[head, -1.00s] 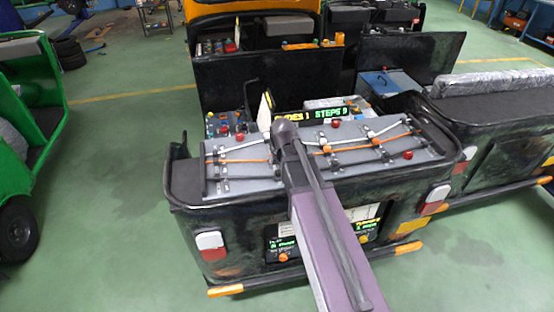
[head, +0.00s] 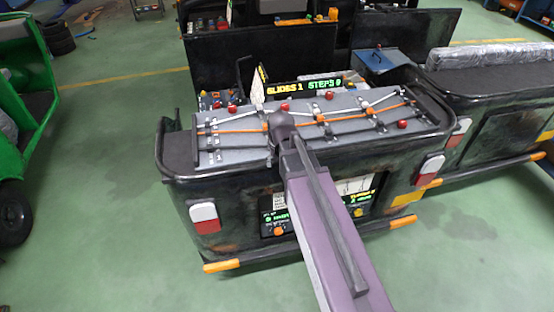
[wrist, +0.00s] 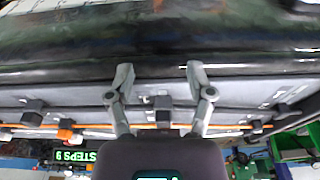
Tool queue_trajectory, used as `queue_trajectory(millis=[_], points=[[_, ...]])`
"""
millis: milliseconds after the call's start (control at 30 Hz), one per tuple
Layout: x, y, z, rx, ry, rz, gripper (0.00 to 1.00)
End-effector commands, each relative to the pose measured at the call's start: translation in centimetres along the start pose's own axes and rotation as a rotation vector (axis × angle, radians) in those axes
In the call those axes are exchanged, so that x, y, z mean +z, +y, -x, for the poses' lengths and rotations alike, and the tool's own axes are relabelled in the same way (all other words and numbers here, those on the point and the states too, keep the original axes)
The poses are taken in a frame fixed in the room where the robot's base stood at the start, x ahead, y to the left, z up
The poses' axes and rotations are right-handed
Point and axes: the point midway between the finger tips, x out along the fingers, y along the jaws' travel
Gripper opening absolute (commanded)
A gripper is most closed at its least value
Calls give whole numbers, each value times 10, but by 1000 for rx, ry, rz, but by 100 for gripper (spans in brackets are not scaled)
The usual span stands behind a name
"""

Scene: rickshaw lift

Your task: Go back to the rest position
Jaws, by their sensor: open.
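My gripper (wrist: 160,74) shows in the wrist view with its two grey fingers spread apart and nothing between them. In the head view, my purple arm reaches up from the bottom, and its dark end covers part of the near edge of a grey panel (head: 240,148). The gripper itself is hidden there. The panel lies on the back of a black rickshaw (head: 180,190) and carries orange and silver rods with several red knobs (head: 402,125).
A second black body with a grey padded seat (head: 490,55) stands close on the right. A green vehicle (head: 25,110) is at the left. Green floor (head: 110,150) is clear between it and the rickshaw. Orange bumper pieces (head: 222,266) stick out at the rickshaw's near side.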

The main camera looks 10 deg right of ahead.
Motion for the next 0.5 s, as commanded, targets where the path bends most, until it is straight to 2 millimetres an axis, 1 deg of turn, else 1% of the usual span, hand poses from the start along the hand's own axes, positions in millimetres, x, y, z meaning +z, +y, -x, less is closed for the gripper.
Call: queue_trajectory(millis=[333, 433, 500], points=[[2, -1, 0, 0, -2, 2, 69], [12, -1, 2, 0, -16, 2, 69], [25, -1, 3, 0, -35, 2, 69]])
